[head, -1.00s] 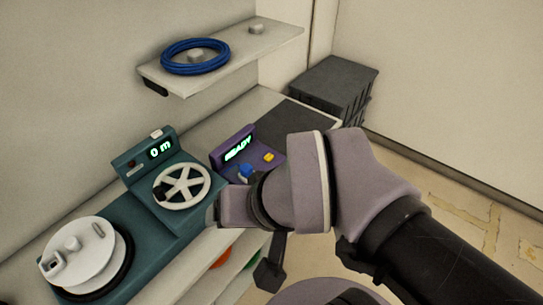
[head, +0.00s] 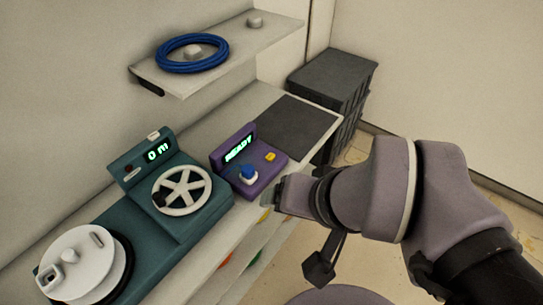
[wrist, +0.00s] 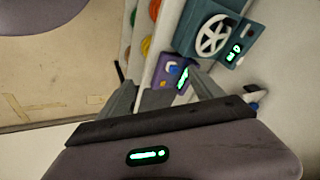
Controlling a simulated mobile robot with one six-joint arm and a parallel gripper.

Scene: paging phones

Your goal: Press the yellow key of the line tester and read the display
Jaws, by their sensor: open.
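The line tester (head: 266,186) is a purple box on the bench, with a raised display (head: 239,149) that reads READY in green. Its yellow key (head: 270,156) is on the right of its top, and a blue knob-like part (head: 248,173) is at its front left. My gripper (head: 272,197) is just off the front right of the tester, apart from the yellow key; its fingers are small and partly hidden there. In the wrist view the tester (wrist: 168,75) shows beyond the open, empty fingers (wrist: 163,88).
A teal winding machine (head: 180,225) with a white handwheel (head: 182,190) and a display reading 0 m stands left of the tester. A dark mat (head: 293,124) lies behind the tester. A shelf (head: 265,40) above holds a blue cable coil (head: 192,52). Dark crates (head: 335,82) stand at the back.

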